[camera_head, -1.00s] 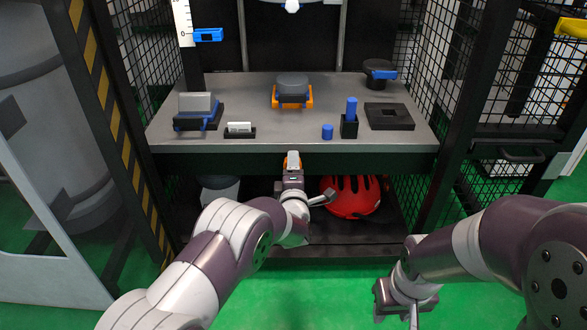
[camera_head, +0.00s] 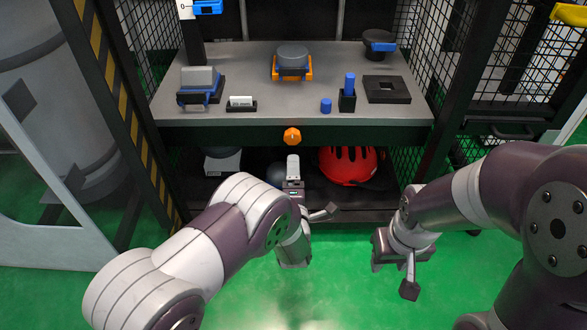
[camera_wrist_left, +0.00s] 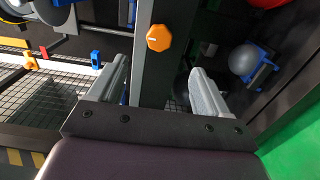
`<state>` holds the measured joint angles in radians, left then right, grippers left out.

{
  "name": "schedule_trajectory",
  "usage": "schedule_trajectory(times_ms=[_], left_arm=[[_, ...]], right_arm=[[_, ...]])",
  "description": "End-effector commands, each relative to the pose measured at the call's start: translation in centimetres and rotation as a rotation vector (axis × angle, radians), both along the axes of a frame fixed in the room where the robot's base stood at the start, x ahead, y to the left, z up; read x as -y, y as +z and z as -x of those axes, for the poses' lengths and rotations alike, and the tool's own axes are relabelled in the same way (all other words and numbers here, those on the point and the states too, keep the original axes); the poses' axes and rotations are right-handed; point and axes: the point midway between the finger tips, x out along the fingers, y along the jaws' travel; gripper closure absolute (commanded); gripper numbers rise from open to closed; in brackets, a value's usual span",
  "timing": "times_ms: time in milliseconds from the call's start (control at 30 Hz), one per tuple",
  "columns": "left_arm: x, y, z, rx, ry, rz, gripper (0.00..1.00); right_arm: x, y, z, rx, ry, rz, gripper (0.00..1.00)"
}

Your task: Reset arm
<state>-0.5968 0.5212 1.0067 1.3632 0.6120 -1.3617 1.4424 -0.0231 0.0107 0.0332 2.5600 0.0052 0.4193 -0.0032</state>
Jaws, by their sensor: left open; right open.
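My left gripper (camera_head: 293,165) is in front of the bench, below the orange knob (camera_head: 292,136) on the bench's front edge. In the left wrist view its two grey fingers (camera_wrist_left: 157,92) stand wide apart with nothing between them. The orange knob (camera_wrist_left: 159,38) shows ahead of the fingers there, apart from them. My right gripper (camera_head: 384,258) hangs low at the right, over the green floor and clear of the bench. Its fingers are hard to make out, and no object shows in it.
A red helmet (camera_head: 347,167) lies on the lower shelf. Mesh walls flank the bench. Green floor is free in front.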

Motion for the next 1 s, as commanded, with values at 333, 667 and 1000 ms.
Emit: schedule_trajectory(times_ms=[333, 667, 1000], left_arm=[[0.0, -0.1, 0.1, 0.0, 0.0, 0.0, 0.22], [1.3, -7.7, 2.9, -0.359, -0.193, -0.443, 0.22], [-11.2, 5.1, 22.7, -1.062, -1.289, -1.316, 0.22]], right_arm=[[0.0, 0.0, 0.0, 0.0, 0.0, 0.0, 0.57], [0.0, 0.0, 0.0, 0.0, 0.0, 0.0, 0.57], [0.0, 7.8, 0.0, 0.0, 0.0, 0.0, 0.57]])
